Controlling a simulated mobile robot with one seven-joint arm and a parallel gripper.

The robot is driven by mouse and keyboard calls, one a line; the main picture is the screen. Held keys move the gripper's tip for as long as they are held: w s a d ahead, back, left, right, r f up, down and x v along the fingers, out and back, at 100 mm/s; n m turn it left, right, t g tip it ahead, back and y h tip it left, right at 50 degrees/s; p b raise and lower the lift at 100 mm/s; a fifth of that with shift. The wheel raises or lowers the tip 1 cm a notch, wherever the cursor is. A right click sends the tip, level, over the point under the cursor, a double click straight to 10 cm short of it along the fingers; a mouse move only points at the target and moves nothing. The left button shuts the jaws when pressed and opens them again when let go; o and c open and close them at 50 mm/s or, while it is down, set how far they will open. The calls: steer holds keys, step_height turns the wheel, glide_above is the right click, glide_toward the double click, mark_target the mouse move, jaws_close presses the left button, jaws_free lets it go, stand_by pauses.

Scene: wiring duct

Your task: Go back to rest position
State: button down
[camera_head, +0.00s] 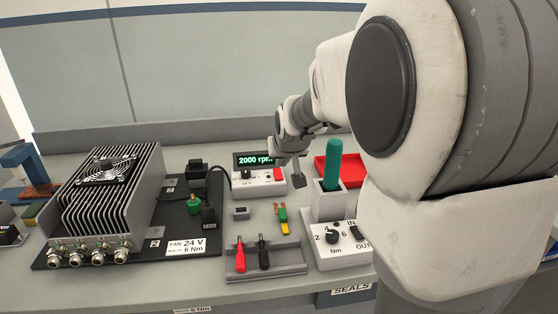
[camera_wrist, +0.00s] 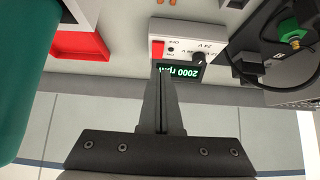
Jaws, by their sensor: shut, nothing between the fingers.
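My gripper (camera_head: 289,177) is in front of the small grey supply box (camera_head: 264,188) with the lit "2000 rpm" display in the head view. In the wrist view my gripper (camera_wrist: 160,80) is shut and empty, its fingers together just beside the box's display (camera_wrist: 182,73). The box shows upside down there, with a red switch (camera_wrist: 158,48) and a black knob (camera_wrist: 198,60). I cannot tell whether the fingertips touch the box.
A finned fan unit (camera_head: 104,185) stands left on a black plate. A teal-handled tool (camera_head: 332,165) stands in a grey holder, with a red tray (camera_head: 347,168) behind. A grey tray (camera_head: 282,271) holds red and black probes in front. A torque box (camera_head: 338,247) stands front right.

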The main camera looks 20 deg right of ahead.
steer(key=s+a+r+n+g+y+p, duration=0.1)
steer(key=s+a, duration=0.2)
steer(key=s, duration=0.7)
steer(key=s+a+r+g, duration=0.1)
steer(key=s+a+r, duration=0.15)
steer(key=s, duration=0.75)
steer(key=s+a+n+g+y+p, duration=0.1)
steer(key=s+a, duration=0.3)
steer(key=s, duration=0.5)
step_height(320, 180, up, 13)
steer(key=p, duration=1.2)
steer(key=shift+f, duration=0.2)
